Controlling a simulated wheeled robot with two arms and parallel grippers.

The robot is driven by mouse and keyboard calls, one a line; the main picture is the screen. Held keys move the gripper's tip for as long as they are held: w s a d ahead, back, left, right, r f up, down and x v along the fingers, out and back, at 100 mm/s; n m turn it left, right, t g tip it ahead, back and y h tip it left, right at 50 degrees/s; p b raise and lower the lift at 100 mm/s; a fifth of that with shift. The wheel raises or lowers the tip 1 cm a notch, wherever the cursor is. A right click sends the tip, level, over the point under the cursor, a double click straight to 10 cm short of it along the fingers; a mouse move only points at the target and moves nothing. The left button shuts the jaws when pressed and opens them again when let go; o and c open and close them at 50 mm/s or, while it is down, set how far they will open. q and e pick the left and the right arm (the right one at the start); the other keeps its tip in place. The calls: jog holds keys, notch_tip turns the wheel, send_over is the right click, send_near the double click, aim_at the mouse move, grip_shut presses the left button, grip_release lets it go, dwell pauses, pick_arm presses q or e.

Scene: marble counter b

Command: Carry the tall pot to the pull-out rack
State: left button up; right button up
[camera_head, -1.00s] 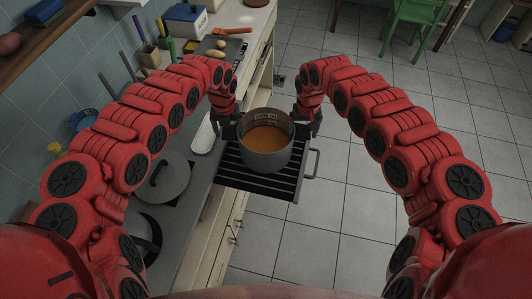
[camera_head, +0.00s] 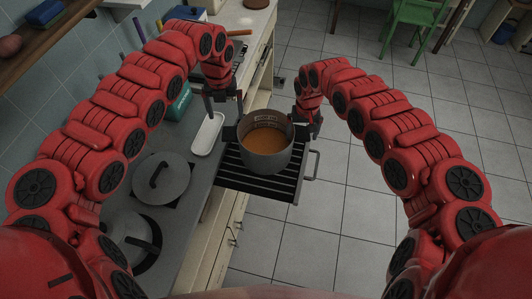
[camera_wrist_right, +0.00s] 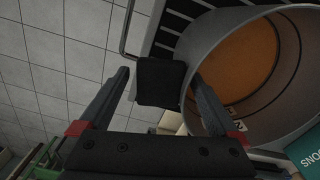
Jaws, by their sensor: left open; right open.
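The tall grey pot (camera_head: 266,162), holding orange-brown contents, stands upright on the dark slatted pull-out rack (camera_head: 236,179). My left gripper (camera_head: 224,108) is open, above and behind the pot's left handle (camera_head: 229,133), and apart from it. My right gripper (camera_head: 306,126) is at the pot's right side. In the right wrist view, the pot (camera_wrist_right: 245,75) is at the right, and its dark handle (camera_wrist_right: 160,82) lies between the open fingers of my right gripper (camera_wrist_right: 160,75). Whether either finger touches the handle is unclear.
A white tray (camera_head: 207,134) lies on the counter left of the rack. Two lidded pots (camera_head: 161,178) (camera_head: 130,238) stand nearer on the left. A metal bar handle (camera_head: 316,165) edges the rack's right side. Open tiled floor lies right of the rack.

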jog(key=shift+r, duration=0.35)
pick_arm(q)
jog(key=shift+r, duration=0.5)
pick_arm(e)
notch_tip(320, 180, up, 11)
jog(key=shift+r, duration=0.15)
